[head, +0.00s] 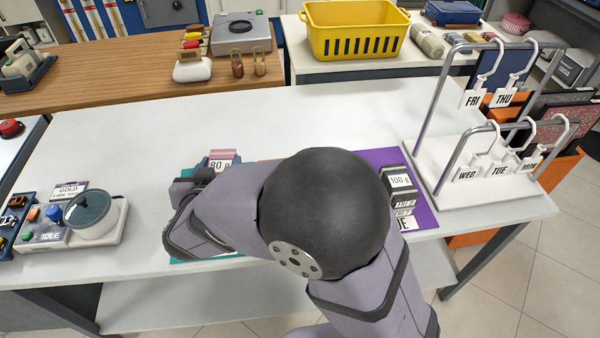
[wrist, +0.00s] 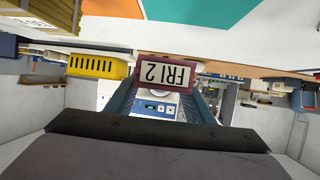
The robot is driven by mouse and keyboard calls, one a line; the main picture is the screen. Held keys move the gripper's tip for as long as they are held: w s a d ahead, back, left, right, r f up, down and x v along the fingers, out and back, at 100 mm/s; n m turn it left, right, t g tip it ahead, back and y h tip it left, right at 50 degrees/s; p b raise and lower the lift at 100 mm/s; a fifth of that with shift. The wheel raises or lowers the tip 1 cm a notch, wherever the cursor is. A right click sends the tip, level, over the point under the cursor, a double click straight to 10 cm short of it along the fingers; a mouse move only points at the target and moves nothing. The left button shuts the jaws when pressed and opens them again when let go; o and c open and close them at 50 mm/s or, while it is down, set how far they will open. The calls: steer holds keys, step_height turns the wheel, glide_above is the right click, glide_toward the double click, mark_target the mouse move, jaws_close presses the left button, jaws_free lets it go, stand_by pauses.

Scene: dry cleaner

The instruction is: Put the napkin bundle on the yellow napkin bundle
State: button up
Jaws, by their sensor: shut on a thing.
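A dark red napkin bundle (wrist: 142,74) with a white "FRI 2" label is between the two fingers of my gripper (wrist: 163,98) in the wrist view. The gripper is shut on it. In the head view, a pink top with an "80 g" label (head: 222,163) shows just past my wrist and seems to be this bundle. A yellow, layered stack (wrist: 25,14) shows at the top left corner of the wrist view, apart from the held bundle; it looks like the yellow napkin bundle. My arm hides that part of the table in the head view.
Black bundles (head: 400,190) are stacked on a purple mat (head: 425,212) at the right, beside a metal rack with day tags (head: 443,100). A pot (head: 92,218) on a white device stands at the left. The white table's back middle (head: 330,115) is clear.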

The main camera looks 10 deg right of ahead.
steer(key=s+d+r+m+h+p, duration=0.1)
steer(key=s+d+r+p, duration=0.1)
steer(key=d+p, duration=1.2)
steer(key=s+d+r+m+h+p, duration=0.1)
steer(key=s+d+r+h+p, duration=0.1)
steer(key=d+p, duration=1.15)
steer(key=w+a+r+n+y+b, duration=0.1)
steer(key=a+r+n+y+b, duration=0.1)
steer(key=a, duration=0.7)
steer(key=r+n+y, duration=0.1)
steer(key=y, duration=0.1)
steer(key=shift+w+y, duration=0.3)
steer(key=shift+a, duration=0.1)
